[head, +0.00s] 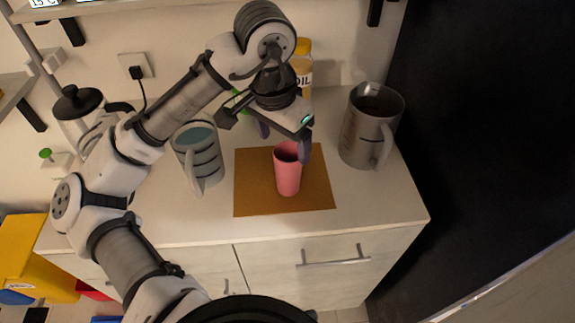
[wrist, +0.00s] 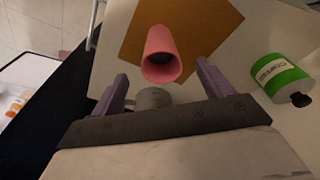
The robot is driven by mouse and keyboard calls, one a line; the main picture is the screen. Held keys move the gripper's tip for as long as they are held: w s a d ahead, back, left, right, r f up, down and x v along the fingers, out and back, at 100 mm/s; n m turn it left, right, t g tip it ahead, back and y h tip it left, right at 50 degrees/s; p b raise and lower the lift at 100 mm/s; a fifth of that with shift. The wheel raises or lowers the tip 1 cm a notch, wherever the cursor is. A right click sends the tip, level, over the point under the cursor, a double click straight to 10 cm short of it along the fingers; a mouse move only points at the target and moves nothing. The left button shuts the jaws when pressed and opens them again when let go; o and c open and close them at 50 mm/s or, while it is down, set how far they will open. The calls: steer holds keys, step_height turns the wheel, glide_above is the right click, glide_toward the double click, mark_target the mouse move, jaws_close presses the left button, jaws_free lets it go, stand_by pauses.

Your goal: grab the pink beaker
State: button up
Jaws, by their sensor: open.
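The pink beaker (head: 288,175) stands upright on the brown mat (head: 252,190) on the counter, its open top facing up. In the head view my gripper (head: 284,143) hangs just above and behind the beaker, and one finger overlaps its rim. In the wrist view the beaker (wrist: 158,45) appears ahead, roughly centred between the two purple fingers of my gripper (wrist: 162,72). The fingers are wide apart with nothing held between them. I cannot tell whether a finger touches the rim.
A striped mug (head: 198,155) stands left of the mat and a large metal pitcher (head: 368,128) right of it. A yellow-capped oil bottle (head: 303,65) stands behind my gripper. A green-labelled container (wrist: 282,75) shows in the wrist view. The counter's front right is clear.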

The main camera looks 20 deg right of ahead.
mark_target(289, 167)
steer(key=f, duration=0.3)
steer(key=d+f, duration=0.1)
steer(key=f, duration=0.2)
steer(key=f+p, duration=0.1)
steer(key=f, duration=0.2)
steer(key=shift+w+d+f, duration=0.25)
steer(key=shift+w+d, duration=0.1)
steer(key=shift+w, duration=0.05)
steer(key=c, duration=1.1)
steer(key=shift+c, duration=0.4)
steer(key=shift+r, duration=0.15)
